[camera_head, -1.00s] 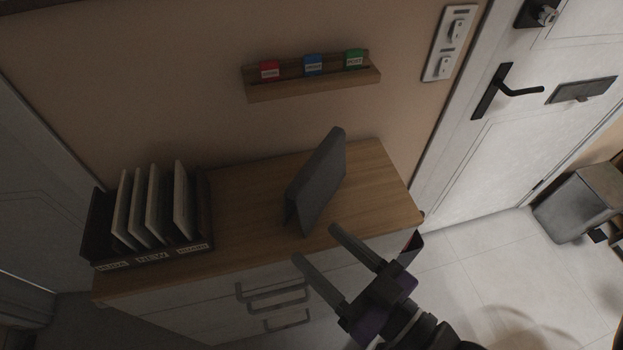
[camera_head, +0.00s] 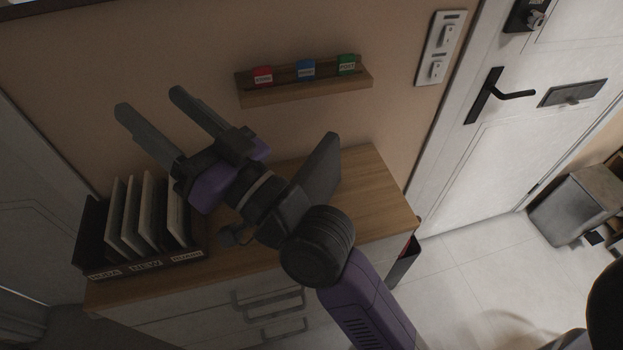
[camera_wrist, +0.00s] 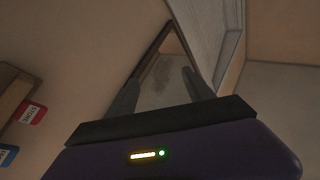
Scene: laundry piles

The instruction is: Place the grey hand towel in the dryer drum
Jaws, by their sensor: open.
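My gripper (camera_head: 147,108) is open and empty in the head view, raised in front of the wall above the left part of a wooden-topped cabinet. Its two fingers point up and to the left. In the wrist view the fingers (camera_wrist: 158,92) stand apart with nothing between them. No grey hand towel and no dryer drum can be made out in any view.
The cabinet (camera_head: 378,200) carries a file rack (camera_head: 92,225) and a dark tilted panel (camera_head: 322,168), partly behind my arm. A wall shelf (camera_head: 300,92) holds coloured tags. A white door (camera_head: 480,150) and a grey bin (camera_head: 575,207) stand right.

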